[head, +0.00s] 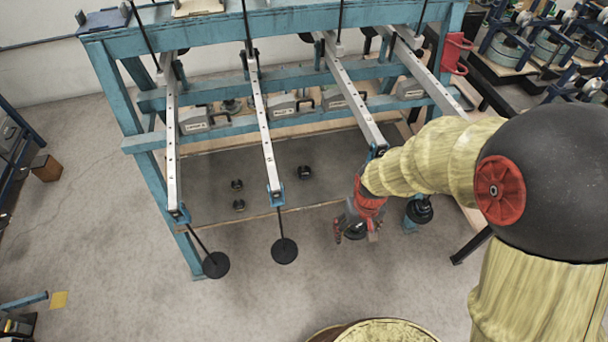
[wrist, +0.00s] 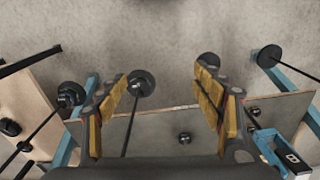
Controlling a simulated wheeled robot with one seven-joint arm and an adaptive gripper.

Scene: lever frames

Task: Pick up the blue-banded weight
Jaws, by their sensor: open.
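I cannot make out a clear blue band on any weight. Three small dark weights (head: 305,172) lie on the grey board under the levers in the head view; one also shows in the wrist view (wrist: 185,138), below and between my fingers. My gripper (head: 356,234) is in front of the frame, near a lever's end. In the wrist view my gripper (wrist: 168,75) is open, with its yellow-padded fingers apart and nothing between the pads. A black hanging disc (wrist: 140,83) shows beside the left fingertip; I cannot tell whether they touch.
The blue lever frame (head: 110,80) stands ahead with several metal levers. Black discs hang from rods at the lever ends, one at the left (head: 215,264) and one nearer the middle (head: 284,250). Another dark weight (wrist: 10,127) sits at the wrist view's left. Open floor lies in front.

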